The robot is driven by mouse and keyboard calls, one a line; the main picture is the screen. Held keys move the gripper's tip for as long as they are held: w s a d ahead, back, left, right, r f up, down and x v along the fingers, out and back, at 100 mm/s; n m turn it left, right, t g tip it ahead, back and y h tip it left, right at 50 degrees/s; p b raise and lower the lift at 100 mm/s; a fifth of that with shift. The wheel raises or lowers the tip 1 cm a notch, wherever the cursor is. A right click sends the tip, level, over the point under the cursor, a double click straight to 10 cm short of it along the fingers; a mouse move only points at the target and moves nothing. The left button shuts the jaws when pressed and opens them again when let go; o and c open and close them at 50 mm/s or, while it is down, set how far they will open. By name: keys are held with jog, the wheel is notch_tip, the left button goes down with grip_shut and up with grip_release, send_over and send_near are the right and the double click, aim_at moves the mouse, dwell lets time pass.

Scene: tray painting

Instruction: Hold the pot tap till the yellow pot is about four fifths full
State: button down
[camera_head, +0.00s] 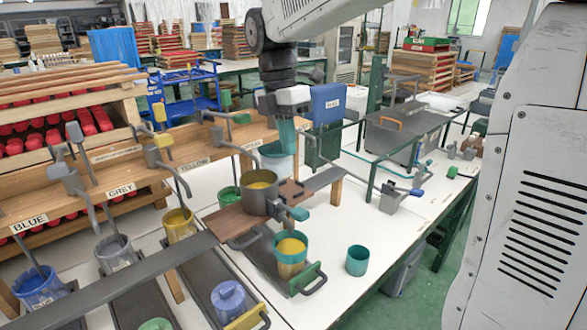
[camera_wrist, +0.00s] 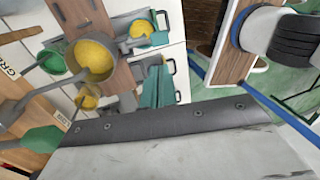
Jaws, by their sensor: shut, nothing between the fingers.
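A grey hopper (camera_head: 259,199) holding yellow paint stands on a brown shelf. It also shows in the wrist view (camera_wrist: 96,60). The tap's teal lever (camera_head: 298,213) sticks out at its lower right. Below it a teal pot (camera_head: 290,262) holds yellow paint, with its surface a little under the rim; I cannot read the exact level. The pot also shows in the wrist view (camera_wrist: 143,28). No stream of paint is visible. My gripper (camera_head: 287,150) points down with teal fingers, shut and empty, above and behind the hopper, apart from the tap lever.
An empty-looking teal cup (camera_head: 357,260) stands right of the pot. A row of paint buckets with ladles runs along the left, including a yellow one (camera_head: 180,226) and a grey one (camera_head: 115,254). A dark rail (camera_head: 110,282) crosses the front left. The white tabletop right of the cup is clear.

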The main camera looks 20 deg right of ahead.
aim_at(298, 211)
jog(key=x, duration=1.3)
